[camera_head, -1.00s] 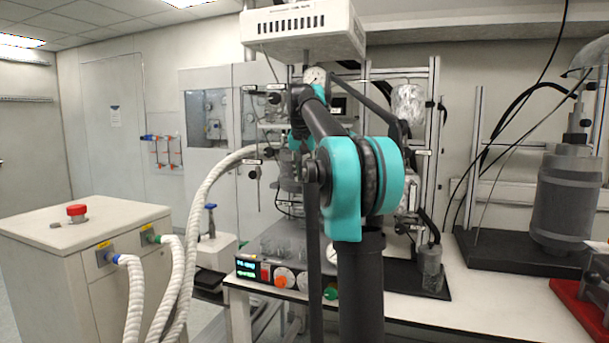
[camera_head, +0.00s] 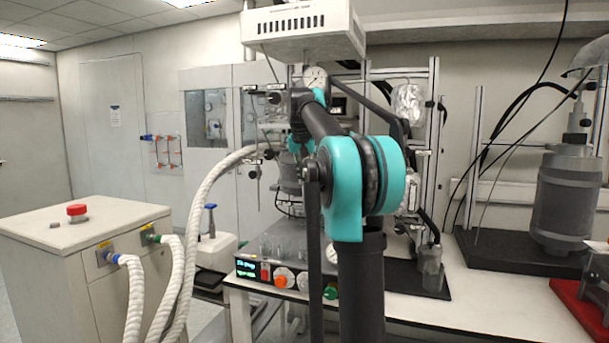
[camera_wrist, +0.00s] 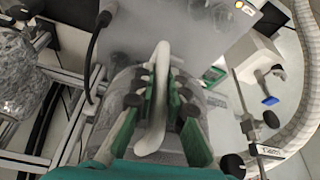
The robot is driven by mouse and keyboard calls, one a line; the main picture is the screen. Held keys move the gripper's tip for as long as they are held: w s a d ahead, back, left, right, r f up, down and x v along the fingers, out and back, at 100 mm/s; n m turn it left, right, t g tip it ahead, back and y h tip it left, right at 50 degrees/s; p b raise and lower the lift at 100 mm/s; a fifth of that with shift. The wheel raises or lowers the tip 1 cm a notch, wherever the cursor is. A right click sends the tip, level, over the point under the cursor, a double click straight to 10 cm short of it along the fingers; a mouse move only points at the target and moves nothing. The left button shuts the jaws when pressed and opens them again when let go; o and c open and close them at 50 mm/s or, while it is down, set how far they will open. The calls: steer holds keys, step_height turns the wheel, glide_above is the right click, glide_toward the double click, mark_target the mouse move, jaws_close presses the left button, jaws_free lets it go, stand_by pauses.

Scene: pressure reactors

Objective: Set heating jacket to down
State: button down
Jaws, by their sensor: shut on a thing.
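In the wrist view, my gripper (camera_wrist: 161,88) has its green-and-black fingers closed on a pale, curved handle (camera_wrist: 163,53). The handle stands out from the grey, rounded heating jacket (camera_wrist: 122,85), which lies beneath and behind the fingers. In the head view, the heating jacket (camera_head: 288,172) is a grey cylinder on the reactor stand, partly covered by my arm. My fingers and the handle are hidden there behind my own arm.
A pressure gauge (camera_head: 316,76) and metal frame rails (camera_head: 433,150) surround the reactor. A control box (camera_head: 262,271) with knobs sits at the bench's front edge. A white hose (camera_head: 205,190) curves at left. A foil-wrapped part (camera_head: 408,103) hangs at right.

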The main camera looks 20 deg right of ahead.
step_height(320, 180, down, 14)
steer(key=shift+f, duration=0.2)
steer(key=shift+s+f, duration=0.1)
steer(key=shift+s, duration=0.05)
steer(key=c, duration=1.8)
jaws_free()
steer(key=shift+f, duration=0.1)
steer(key=shift+o, duration=1.3)
steer(key=shift+r, duration=0.25)
steer(key=v, duration=1.1)
steer(key=shift+r, duration=0.4)
